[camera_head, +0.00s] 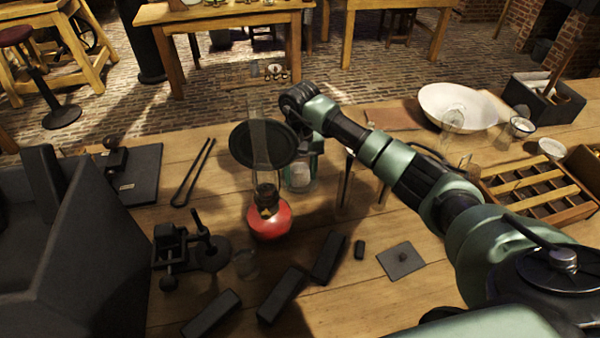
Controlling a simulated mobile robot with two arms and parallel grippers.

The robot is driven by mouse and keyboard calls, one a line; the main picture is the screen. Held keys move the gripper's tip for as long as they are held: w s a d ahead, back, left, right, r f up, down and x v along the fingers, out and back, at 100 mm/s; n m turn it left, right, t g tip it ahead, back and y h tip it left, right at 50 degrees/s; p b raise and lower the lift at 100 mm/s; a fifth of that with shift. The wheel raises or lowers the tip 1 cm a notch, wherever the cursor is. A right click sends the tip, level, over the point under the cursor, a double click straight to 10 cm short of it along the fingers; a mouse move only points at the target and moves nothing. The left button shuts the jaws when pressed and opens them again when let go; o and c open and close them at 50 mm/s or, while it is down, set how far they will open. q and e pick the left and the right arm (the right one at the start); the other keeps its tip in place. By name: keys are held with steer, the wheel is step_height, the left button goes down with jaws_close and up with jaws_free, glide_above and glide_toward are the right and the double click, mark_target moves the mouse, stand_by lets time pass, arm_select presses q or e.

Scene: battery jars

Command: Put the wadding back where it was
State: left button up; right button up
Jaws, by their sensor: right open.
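My right arm comes in from the right, and its wrist bends down over the table behind the red oil lamp (270,221). My right gripper (306,148) points down, open, close above a greenish glass jar (299,180). The lamp's tall glass chimney and a dark round disc (262,144) stand just left of it. Something pale shows inside the jar; I cannot tell whether it is the wadding. No other piece of wadding can be made out for certain. My left gripper is not in view.
Dark blocks (281,294), a small glass (246,263) and a square plate (401,260) lie in front. A black apparatus (180,248) stands left. A white basin (458,107) and a compartmented wooden tray (532,186) are at right. Bare wood lies front centre.

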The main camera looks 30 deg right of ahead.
mark_target(300, 167)
step_height(300, 167, up, 11)
steer(key=shift+f+b, duration=0.1)
steer(key=shift+b, duration=0.95)
steer(key=shift+r, duration=0.65)
